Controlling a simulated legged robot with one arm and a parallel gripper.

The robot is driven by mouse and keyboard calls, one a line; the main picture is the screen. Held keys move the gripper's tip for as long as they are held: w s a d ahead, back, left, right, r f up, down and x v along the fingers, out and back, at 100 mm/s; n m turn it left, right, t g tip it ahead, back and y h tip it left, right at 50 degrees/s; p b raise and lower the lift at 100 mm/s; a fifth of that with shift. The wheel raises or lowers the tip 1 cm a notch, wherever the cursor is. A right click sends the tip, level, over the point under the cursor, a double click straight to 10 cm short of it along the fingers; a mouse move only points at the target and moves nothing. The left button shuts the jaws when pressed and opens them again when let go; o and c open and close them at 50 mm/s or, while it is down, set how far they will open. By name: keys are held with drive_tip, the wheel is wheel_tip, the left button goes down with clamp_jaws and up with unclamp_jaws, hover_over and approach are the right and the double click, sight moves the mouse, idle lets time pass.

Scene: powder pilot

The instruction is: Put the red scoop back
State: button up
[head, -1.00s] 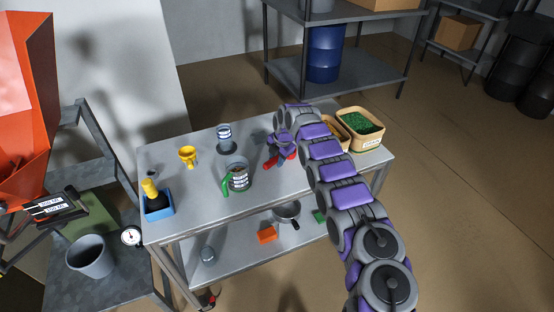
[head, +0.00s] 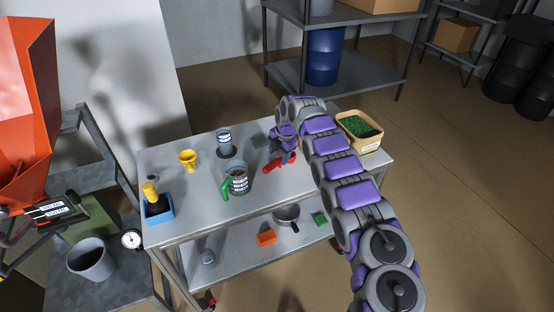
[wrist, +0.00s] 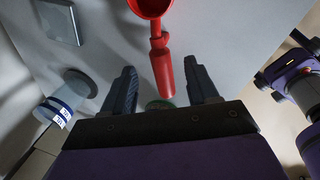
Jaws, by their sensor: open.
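The red scoop (head: 281,162) lies on the grey table, below and beside my gripper (head: 284,148) in the head view. In the wrist view the scoop's handle (wrist: 162,72) runs between the two fingers of my gripper (wrist: 160,68), and its bowl (wrist: 150,5) is cut off at the top edge. The fingers are spread apart and do not visibly touch the handle. How high they are above the table is hard to tell. The handle's lower end comes close to the gripper's body.
On the table (head: 205,205) stand a green-handled jug (head: 237,182), a banded cup (head: 225,143), a yellow funnel (head: 188,158) and a blue holder (head: 158,210). A crate of green granules (head: 358,130) is at the right. A flat grey plate (wrist: 58,20) lies near the scoop.

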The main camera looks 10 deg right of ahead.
drive_tip(key=s+d+r+m+h, duration=0.1)
drive_tip(key=s+d+r+m, duration=0.2)
drive_tip(key=s+r, duration=0.15)
drive_tip(key=s+d+r+m+g+h+p, duration=0.1)
drive_tip(key=s+d+r+m, duration=0.15)
drive_tip(key=r, duration=0.35)
drive_tip(key=s+d+r+m+h, duration=0.1)
drive_tip(key=s+d+r+m, duration=0.1)
drive_tip(key=s+r+m, duration=0.3)
drive_tip(key=s+d+r+m+g, duration=0.1)
drive_tip(key=s+r+m, duration=0.5)
drive_tip(key=s, duration=0.6)
drive_tip(key=s+a+m, duration=0.2)
drive_tip(key=s+m, duration=0.1)
drive_tip(key=s, duration=0.9)
drive_tip(key=s+a+f+m+g, duration=0.1)
drive_tip(key=s+a+m, duration=0.1)
drive_tip(key=s, duration=1)
drive_tip(key=s+a+f+m+y, duration=0.1)
drive_tip(key=s+m, duration=0.3)
drive_tip(key=s, duration=0.8)
drive_tip(key=shift+a+f+g, duration=0.2)
drive_tip(key=shift+a+g, duration=0.2)
drive_tip(key=shift+a, duration=0.45)
drive_tip(key=shift+w, duration=0.1)
